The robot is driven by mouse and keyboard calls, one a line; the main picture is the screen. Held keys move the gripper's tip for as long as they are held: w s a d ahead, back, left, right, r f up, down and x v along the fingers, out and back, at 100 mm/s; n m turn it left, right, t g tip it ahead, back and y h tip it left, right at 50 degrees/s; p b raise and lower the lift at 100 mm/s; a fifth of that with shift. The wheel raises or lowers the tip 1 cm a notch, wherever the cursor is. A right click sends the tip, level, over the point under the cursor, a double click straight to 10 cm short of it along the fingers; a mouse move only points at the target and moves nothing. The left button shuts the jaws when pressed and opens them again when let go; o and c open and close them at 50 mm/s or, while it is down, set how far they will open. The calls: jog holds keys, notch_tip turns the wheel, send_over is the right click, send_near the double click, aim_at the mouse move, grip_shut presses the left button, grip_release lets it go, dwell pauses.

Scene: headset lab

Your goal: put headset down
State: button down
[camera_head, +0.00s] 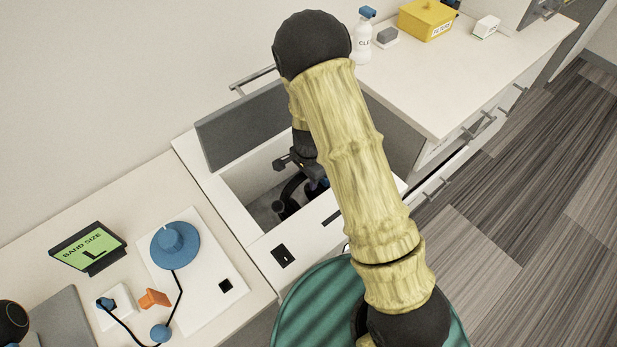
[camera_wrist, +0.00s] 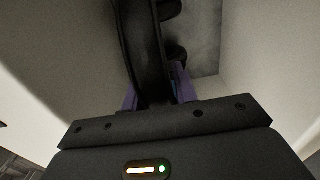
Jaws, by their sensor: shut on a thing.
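A black headset (camera_head: 291,194) is inside an open white box (camera_head: 216,192), near its inner wall. My gripper (camera_head: 312,176) reaches down into the box and is shut on the headset. In the wrist view the black headband (camera_wrist: 143,45) runs between my purple fingers (camera_wrist: 158,90), with dark rounded parts beyond it, close to a grey surface. My arm covers the right side of the box. I cannot tell whether the headset touches the box floor.
A grey panel (camera_head: 241,126) stands raised at the back of the box. At left are a green "BAND SIZE L" display (camera_head: 87,246), a blue disc fixture (camera_head: 175,245) and an orange piece (camera_head: 154,298). A counter (camera_head: 455,80) holds a bottle (camera_head: 362,42) and a yellow box (camera_head: 427,20).

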jog(key=shift+f, duration=0.1)
jog(key=c, duration=1.1)
grip_release()
notch_tip(320, 180, up, 12)
jog(key=shift+r+p, duration=0.2)
jog(key=shift+p, duration=0.35)
